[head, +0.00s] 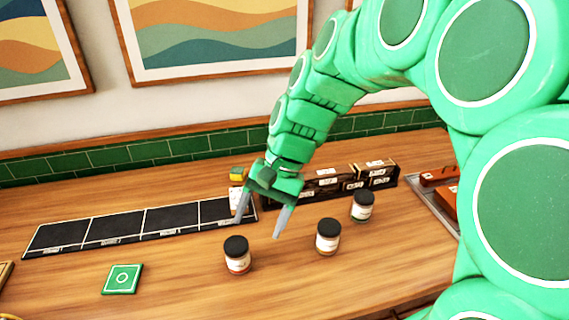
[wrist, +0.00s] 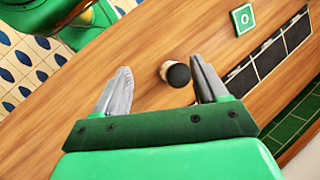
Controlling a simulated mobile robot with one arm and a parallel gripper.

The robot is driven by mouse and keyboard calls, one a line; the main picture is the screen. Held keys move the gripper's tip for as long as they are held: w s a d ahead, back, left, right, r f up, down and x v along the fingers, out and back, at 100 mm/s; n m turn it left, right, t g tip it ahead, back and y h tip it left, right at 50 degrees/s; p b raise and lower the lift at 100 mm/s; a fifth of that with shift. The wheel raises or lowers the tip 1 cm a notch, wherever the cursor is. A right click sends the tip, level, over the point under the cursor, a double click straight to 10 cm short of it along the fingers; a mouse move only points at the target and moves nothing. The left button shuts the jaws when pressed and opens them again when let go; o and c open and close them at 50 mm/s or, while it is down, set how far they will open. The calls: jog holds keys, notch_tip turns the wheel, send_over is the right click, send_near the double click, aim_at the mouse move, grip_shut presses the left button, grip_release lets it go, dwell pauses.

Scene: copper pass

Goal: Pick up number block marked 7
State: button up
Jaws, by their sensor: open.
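My gripper (head: 259,228) is open and empty above the wooden counter, with its two grey fingers pointing down. Both fingers also show in the wrist view (wrist: 160,66), with a dark-lidded jar (wrist: 176,74) showing between their tips, nearer the right finger. A small yellow and green block (head: 237,174) sits behind my gripper near the tiled wall, on or just behind a white piece (head: 236,198) that is partly hidden by a finger. I cannot read a 7 on any block; the markings are too small.
Three dark-lidded jars stand on the counter (head: 180,280): left (head: 237,262), middle (head: 327,242) and right (head: 362,211). A black divided strip (head: 115,227) lies behind them at left, a dark labelled rack (head: 325,190) at right. A green coaster (head: 122,279) lies front left.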

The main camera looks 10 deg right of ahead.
jog(key=w+d+f+m+t+y, duration=0.1)
jog(key=w+d+m+y, duration=0.2)
jog(key=w, duration=0.9)
jog(key=w+f+m+t+y, duration=0.1)
jog(key=w+f+m+y, duration=0.3)
jog(key=w, duration=0.8)
jog(key=w+d+f+m+t, duration=0.1)
jog(key=w+d+f+m, duration=0.2)
jog(key=w+d+f, duration=0.1)
jog(key=w+d+f+m+t, duration=0.2)
jog(key=w+d+f+m, duration=0.2)
jog(key=d, duration=0.5)
jog(key=w+d+f+m+t, duration=0.2)
jog(key=w+d+f+m, duration=0.1)
jog(key=w+d, duration=0.3)
jog(key=shift+w+d+f+m, duration=0.2)
jog(key=shift+w+f, duration=0.05)
jog(key=shift+w, duration=0.25)
jog(key=shift+w+d+f+m, duration=0.15)
jog(key=shift+w+f+m, duration=0.05)
jog(key=shift+w, duration=0.3)
jog(key=shift+y, duration=0.3)
jog(key=shift+w+x, duration=0.15)
jog(key=shift+x, duration=1.8)
jog(key=shift+w+x, duration=0.15)
jog(key=shift+x, duration=1.75)
jog(key=shift+d, duration=0.1)
